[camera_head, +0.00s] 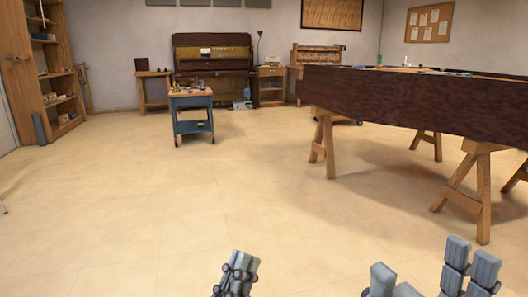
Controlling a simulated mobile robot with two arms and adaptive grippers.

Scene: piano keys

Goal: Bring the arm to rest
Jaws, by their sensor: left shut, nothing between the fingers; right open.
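My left gripper (240,264) shows at the bottom middle of the head view, with its fingers together and nothing between them. My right gripper (425,272) shows at the bottom right, with its grey fingers spread wide apart and empty. Both are low in the picture over the tiled floor (200,215). The rest of both arms is outside the view.
A dark wooden piano body (400,100) rests on wooden trestles (484,190) at the right. A blue tool cart (192,128) stands further back, before an upright piano (212,65). Wooden shelves (30,75) line the left wall. The middle floor is clear.

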